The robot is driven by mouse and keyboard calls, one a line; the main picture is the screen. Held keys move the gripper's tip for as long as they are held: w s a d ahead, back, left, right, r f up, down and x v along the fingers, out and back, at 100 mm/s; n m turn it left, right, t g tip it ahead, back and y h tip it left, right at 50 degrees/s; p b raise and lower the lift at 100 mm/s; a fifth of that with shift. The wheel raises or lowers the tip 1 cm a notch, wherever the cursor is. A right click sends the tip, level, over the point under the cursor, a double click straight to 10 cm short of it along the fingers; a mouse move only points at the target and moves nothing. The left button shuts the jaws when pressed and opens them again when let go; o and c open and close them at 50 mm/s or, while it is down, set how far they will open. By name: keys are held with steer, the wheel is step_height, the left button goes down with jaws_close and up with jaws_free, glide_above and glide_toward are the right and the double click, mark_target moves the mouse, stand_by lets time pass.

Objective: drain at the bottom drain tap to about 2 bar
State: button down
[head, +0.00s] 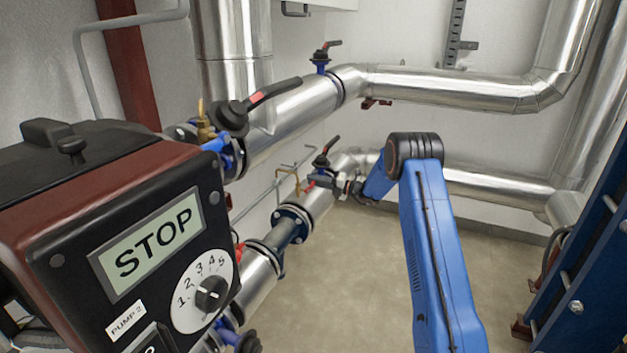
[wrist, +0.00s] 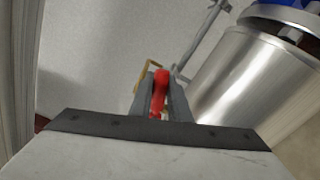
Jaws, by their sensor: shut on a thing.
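In the wrist view the red handle of the drain tap (wrist: 161,86) stands upright between the two grey fingers of my gripper (wrist: 162,100). The gripper is shut on it. A bent brass-coloured pipe (wrist: 149,68) shows just behind the fingers. In the head view my gripper (head: 340,184) is beside the lower silver pipe, beyond the blue arm. The fingertips are small there, and the tap's body is mostly hidden. I see no readable pressure gauge in either view.
A pump unit (head: 120,230) with a STOP display and a numbered dial fills the left foreground. Silver insulated pipes (head: 440,85) with black-and-red levers run behind. A blue frame (head: 590,260) stands at right. The floor (head: 350,270) between is clear.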

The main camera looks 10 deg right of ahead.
steer(key=shift+w+d+f+m, duration=0.1)
steer(key=shift+f+m, duration=0.5)
steer(key=shift+m, duration=0.4)
steer(key=shift+w+d+f+m, duration=0.1)
steer(key=shift+f+m, duration=0.45)
steer(key=shift+m, duration=0.45)
steer(key=c, duration=1.7)
jaws_free()
steer(key=shift+f, duration=0.1)
steer(key=shift+o, duration=0.2)
steer(key=shift+s+d, duration=0.1)
steer(key=v, duration=1.7)
steer(key=shift+s, duration=0.1)
